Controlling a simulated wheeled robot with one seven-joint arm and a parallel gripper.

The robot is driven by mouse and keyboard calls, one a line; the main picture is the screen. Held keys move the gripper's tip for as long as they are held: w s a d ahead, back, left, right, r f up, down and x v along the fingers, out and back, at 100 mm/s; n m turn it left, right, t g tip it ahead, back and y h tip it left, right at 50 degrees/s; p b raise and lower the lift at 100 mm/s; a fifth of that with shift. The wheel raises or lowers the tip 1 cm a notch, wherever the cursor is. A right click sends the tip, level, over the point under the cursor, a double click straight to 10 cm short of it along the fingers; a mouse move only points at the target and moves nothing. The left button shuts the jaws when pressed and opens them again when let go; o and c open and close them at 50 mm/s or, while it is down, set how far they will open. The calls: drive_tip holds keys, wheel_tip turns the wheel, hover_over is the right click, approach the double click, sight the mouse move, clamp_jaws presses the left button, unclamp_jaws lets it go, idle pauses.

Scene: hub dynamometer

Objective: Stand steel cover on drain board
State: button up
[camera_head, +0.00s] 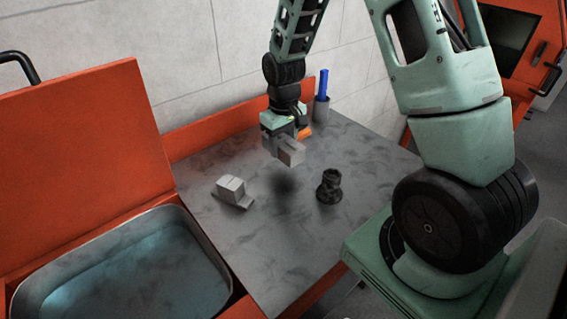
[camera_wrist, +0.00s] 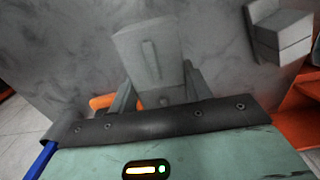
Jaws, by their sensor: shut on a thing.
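My gripper (camera_head: 280,143) is shut on a grey box-like piece, which looks like the steel cover (camera_head: 292,154). It holds the cover in the air above the grey mottled worktop, which seems to be the drain board (camera_head: 258,240), with a dark shadow below. In the wrist view the cover (camera_wrist: 146,45) sits between the two fingers of my gripper (camera_wrist: 160,88), and its visible face has a narrow raised or slotted strip. The cover is apart from the board.
A light grey block on a flat base (camera_head: 231,188) stands left on the board. A black flanged hub part (camera_head: 329,187) stands right. A basin of liquid (camera_head: 130,272) with an open orange lid (camera_head: 85,140) adjoins the left edge. A cup with a blue item (camera_head: 321,108) stands behind.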

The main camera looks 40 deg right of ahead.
sight(284, 139)
drive_tip(key=shift+f+p, duration=0.35)
drive_tip(key=shift+f, duration=2.5)
drive_tip(key=shift+f, duration=0.1)
drive_tip(key=o, duration=1.3)
drive_tip(key=shift+f, duration=0.1)
drive_tip(key=shift+c, duration=0.2)
wheel_tip(284, 139, up, 12)
drive_tip(key=shift+f+b, duration=0.1)
drive_tip(key=shift+b, duration=0.8)
drive_tip(key=s+a+r+n, duration=0.2)
drive_tip(key=s+a+r, duration=0.1)
drive_tip(key=a, duration=0.7)
drive_tip(key=s+a+r+n, duration=0.2)
drive_tip(key=s+a, duration=0.5)
drive_tip(key=s, duration=0.3)
drive_tip(key=s+a+r+n, duration=0.1)
drive_tip(key=s+a+n, duration=0.2)
drive_tip(key=s+a, duration=0.4)
drive_tip(key=s, duration=0.4)
drive_tip(key=shift+a+r+y, duration=0.2)
drive_tip(key=shift+r+y, duration=0.1)
drive_tip(key=shift+r, duration=0.05)
